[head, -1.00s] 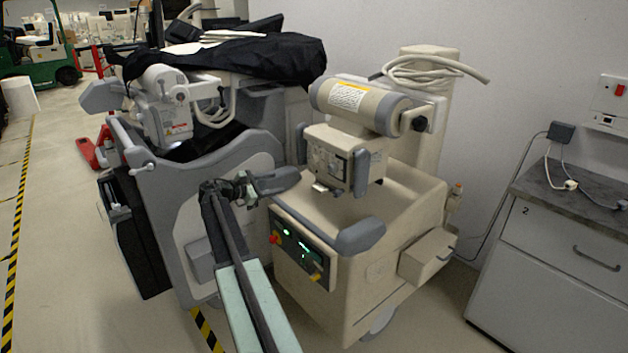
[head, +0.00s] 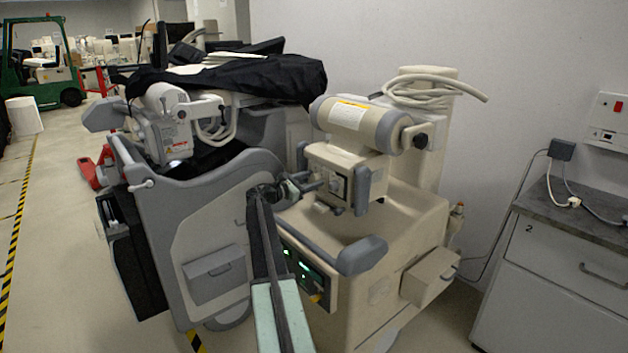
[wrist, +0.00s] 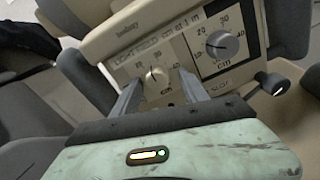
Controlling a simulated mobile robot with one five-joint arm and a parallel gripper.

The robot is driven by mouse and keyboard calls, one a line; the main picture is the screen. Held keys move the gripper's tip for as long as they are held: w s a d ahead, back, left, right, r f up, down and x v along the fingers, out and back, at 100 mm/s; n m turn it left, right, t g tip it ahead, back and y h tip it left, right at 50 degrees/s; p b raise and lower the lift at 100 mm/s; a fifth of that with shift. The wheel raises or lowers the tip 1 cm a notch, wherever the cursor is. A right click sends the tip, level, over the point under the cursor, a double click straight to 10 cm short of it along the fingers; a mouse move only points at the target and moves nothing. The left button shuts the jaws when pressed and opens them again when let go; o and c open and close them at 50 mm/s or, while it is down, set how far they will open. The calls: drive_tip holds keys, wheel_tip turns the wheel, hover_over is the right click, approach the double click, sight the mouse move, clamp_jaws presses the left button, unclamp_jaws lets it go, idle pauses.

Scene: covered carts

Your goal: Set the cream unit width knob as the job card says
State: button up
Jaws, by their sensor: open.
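The cream unit (head: 415,215) stands right of centre in the head view, with a boxy head (head: 345,163) under its cylinder. In the wrist view its face carries a pale knob (wrist: 155,75) on a light panel at left and a grey knob (wrist: 222,44) on a dark-bordered panel at right. Both have number scales; "cm" shows beside the grey one. My gripper (head: 316,181) is at the face of the boxy head. In the wrist view my open gripper (wrist: 159,80) has one finger each side of the pale knob; contact cannot be told. No readable job card shows.
A grey cart (head: 215,215) under a black cover (head: 230,78) stands close on the left. The cream unit's grey handle (head: 362,255) juts out below its head. A grey cabinet (head: 560,275) is at right. Open floor lies at far left.

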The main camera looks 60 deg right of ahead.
clamp_jaws()
drive_tip(key=shift+d+r, duration=0.1)
drive_tip(key=shift+d, duration=0.2)
drive_tip(key=shift+a+f+m, duration=0.25)
drive_tip(key=shift+a+m, duration=0.05)
drive_tip(key=shift+m, duration=0.9)
drive_tip(key=m, duration=0.5)
drive_tip(key=shift+a, duration=0.1)
drive_tip(key=shift+r+m, duration=0.2)
drive_tip(key=shift+m, duration=2.1)
drive_tip(key=shift+w, duration=0.1)
